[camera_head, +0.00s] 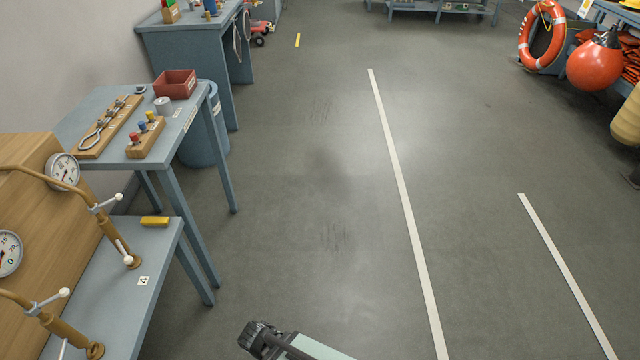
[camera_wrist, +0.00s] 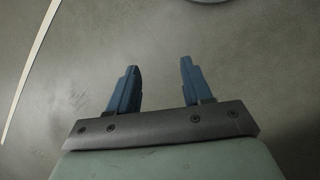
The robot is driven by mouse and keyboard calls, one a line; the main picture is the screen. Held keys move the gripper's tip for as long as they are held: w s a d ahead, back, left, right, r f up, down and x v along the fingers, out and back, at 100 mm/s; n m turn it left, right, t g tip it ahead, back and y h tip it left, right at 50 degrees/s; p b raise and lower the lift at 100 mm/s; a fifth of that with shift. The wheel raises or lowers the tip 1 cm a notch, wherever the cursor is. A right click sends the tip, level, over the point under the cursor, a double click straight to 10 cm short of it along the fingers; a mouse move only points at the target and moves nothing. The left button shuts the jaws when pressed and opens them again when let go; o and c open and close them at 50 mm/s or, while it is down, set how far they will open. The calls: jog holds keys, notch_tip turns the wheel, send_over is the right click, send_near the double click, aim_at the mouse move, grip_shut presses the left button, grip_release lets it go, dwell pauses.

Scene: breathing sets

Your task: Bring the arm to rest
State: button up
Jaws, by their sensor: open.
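My gripper (camera_wrist: 160,82) shows in the wrist view with its two blue fingers apart and nothing between them. It hangs over the bare grey floor. In the head view, part of my arm (camera_head: 290,343) shows at the bottom edge, over the floor and right of the low bench. The fingers do not show clearly in that view.
At the left stand a low bench (camera_head: 150,262) with gauges, brass pipes and a yellow block (camera_head: 155,221), and a table (camera_head: 195,122) with a red bin (camera_head: 175,83). Lifebuoy (camera_head: 541,35) and orange buoy (camera_head: 594,66) are far right. The middle floor is clear.

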jog(key=s+d+f+m+g+y, duration=0.2)
jog(key=d+m, duration=0.3)
jog(key=d, duration=0.8)
jog(key=s+d+f+m+g+y, duration=0.2)
jog(key=s+d+f+m+g, duration=0.2)
jog(key=d, duration=0.9)
jog(key=shift+f+m+g, duration=0.4)
jog(key=shift+f+m, duration=0.05)
jog(key=shift+m, duration=0.85)
